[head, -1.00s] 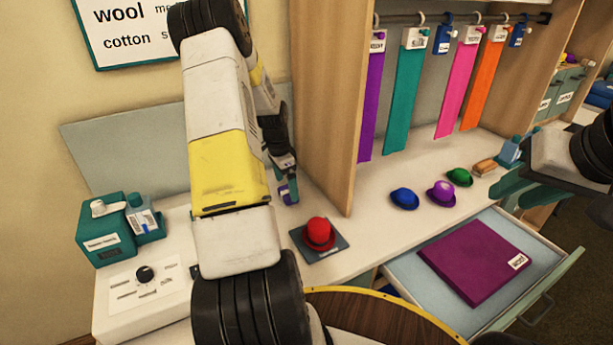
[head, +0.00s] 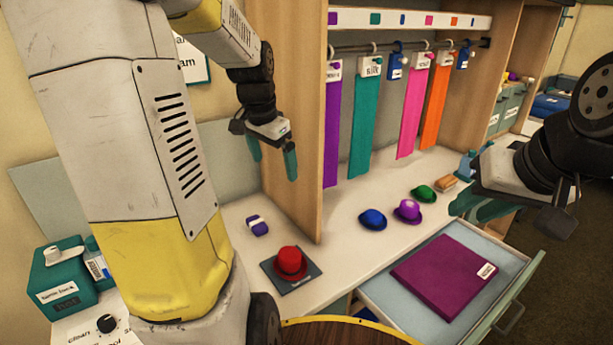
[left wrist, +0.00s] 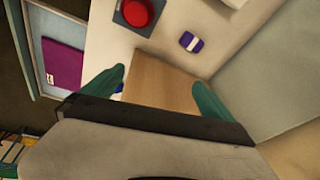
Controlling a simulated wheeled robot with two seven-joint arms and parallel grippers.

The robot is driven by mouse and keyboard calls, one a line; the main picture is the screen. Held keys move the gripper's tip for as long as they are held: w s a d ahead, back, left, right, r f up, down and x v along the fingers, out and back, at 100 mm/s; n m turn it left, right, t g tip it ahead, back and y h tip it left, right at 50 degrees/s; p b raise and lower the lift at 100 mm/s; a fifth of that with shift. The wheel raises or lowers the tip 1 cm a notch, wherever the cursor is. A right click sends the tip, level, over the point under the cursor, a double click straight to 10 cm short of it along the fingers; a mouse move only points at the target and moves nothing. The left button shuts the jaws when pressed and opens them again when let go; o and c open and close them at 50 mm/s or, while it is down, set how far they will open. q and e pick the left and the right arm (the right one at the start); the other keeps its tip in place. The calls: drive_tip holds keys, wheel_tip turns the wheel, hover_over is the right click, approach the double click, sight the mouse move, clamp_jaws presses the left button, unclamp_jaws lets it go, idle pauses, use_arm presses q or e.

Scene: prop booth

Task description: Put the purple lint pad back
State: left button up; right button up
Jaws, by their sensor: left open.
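The purple lint pad (head: 257,225), a small purple block with a white band, lies on the white counter behind and left of the red hat. It also shows in the left wrist view (left wrist: 191,41), lying apart from the fingers. My left gripper (head: 273,162) is open and empty, raised above the counter by the wooden side panel. Its two teal fingers are spread in the left wrist view (left wrist: 157,88). My right gripper (head: 480,206) hangs at the right near the counter's far end; its finger gap is not clear and nothing shows in it.
An open drawer (head: 385,295) holds a folded purple cloth (head: 445,275). Coloured strips hang from a rail (head: 400,46).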

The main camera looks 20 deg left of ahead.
use_arm(q)
drive_tip(key=s+d+r+n+t+h, duration=0.1)
drive_tip(key=s+d+r+n, duration=0.1)
drive_tip(key=s+d, duration=0.3)
drive_tip(key=s+d+r+n+t+h, duration=0.1)
drive_tip(key=s+d+r, duration=0.3)
drive_tip(key=s, duration=0.8)
drive_tip(key=shift+d+n+t, duration=0.6)
drive_tip(key=shift+d+n, duration=0.1)
drive_tip(key=shift+d, duration=0.25)
drive_tip(key=shift+s, duration=0.1)
